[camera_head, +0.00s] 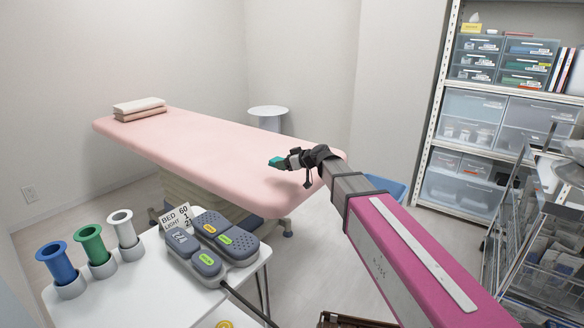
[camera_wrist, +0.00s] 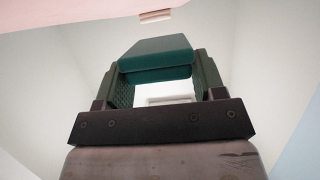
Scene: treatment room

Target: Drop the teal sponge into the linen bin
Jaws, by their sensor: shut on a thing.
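The teal sponge (camera_head: 275,162) is at the tip of my gripper (camera_head: 284,161), which is shut on it. In the wrist view the sponge (camera_wrist: 155,58) is clamped between the two dark fingers (camera_wrist: 157,75). In the head view my gripper appears in front of the pink treatment bed, near its right end; its height above the bed is hard to tell. A blue bin (camera_head: 397,188), which looks like the linen bin, stands on the floor right of the bed. My arm hides most of it, and its inside is not visible.
The pink bed (camera_head: 200,150) bears folded towels (camera_head: 139,109). A white table (camera_head: 120,280) in front holds colored rolls and a keypad (camera_head: 212,240). A round stool (camera_head: 268,118) stands behind the bed. Shelving (camera_head: 470,130) and a wire cart (camera_head: 540,240) stand at the right.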

